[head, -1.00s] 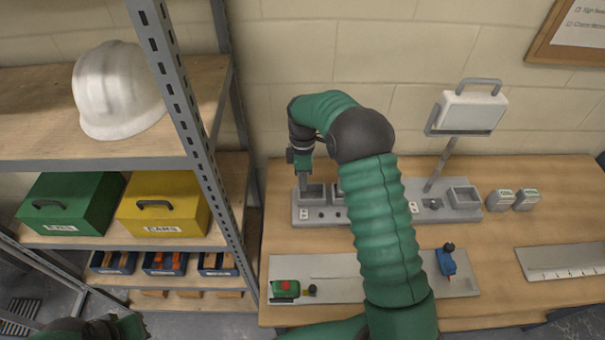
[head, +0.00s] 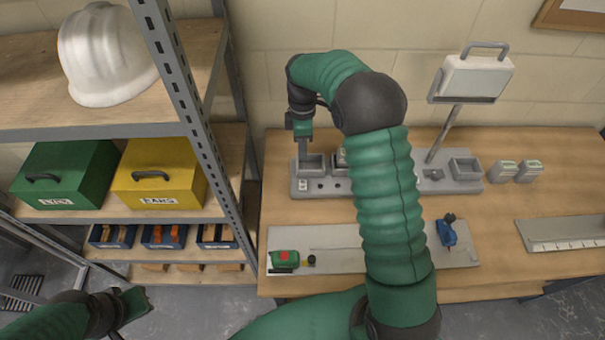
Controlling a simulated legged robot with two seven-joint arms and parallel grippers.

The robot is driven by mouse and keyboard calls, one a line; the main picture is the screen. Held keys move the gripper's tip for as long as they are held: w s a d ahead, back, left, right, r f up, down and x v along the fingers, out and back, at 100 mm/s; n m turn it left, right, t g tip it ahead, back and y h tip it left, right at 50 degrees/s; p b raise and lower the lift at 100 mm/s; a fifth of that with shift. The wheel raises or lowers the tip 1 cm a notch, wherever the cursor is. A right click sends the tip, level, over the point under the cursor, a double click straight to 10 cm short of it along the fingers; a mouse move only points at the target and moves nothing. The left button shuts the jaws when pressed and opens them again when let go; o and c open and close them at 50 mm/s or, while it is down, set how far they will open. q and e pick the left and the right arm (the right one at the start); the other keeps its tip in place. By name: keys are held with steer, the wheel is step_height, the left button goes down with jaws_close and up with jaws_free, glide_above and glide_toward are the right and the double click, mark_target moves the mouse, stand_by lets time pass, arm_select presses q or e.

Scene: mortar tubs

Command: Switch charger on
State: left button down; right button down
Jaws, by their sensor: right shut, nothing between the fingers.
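The charger (head: 407,184) is a long grey strip with several square bays, standing at the back of the wooden bench. White socket-like plates with dark marks show on its front, one at its left end (head: 303,185). My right gripper (head: 304,150) is shut and empty, pointing down over the charger's left end, beside the leftmost bay. I cannot tell whether its tips touch the charger. My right arm hides the middle of the charger. My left gripper (head: 136,303) is at the lower left, away from the bench; its fingers are too unclear to read.
A lamp-like grey panel (head: 473,78) stands on a post behind the charger. Two small grey blocks (head: 516,171) sit right of it. A grey board (head: 330,238) holds a green tool (head: 284,259) and a blue tool (head: 446,232). A metal shelf (head: 185,100) stands at left.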

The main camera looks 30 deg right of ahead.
mark_target(303, 188)
steer(key=f+p, duration=0.1)
steer(key=f, duration=0.3)
steer(key=s+f+p, duration=0.1)
steer(key=f, duration=0.4)
steer(key=f+p, duration=0.2)
steer(key=f, duration=0.2)
steer(key=shift+s+a+f, duration=0.15)
steer(key=shift+s+a, duration=0.05)
steer(key=shift+a, duration=0.2)
steer(key=shift+f, duration=0.3)
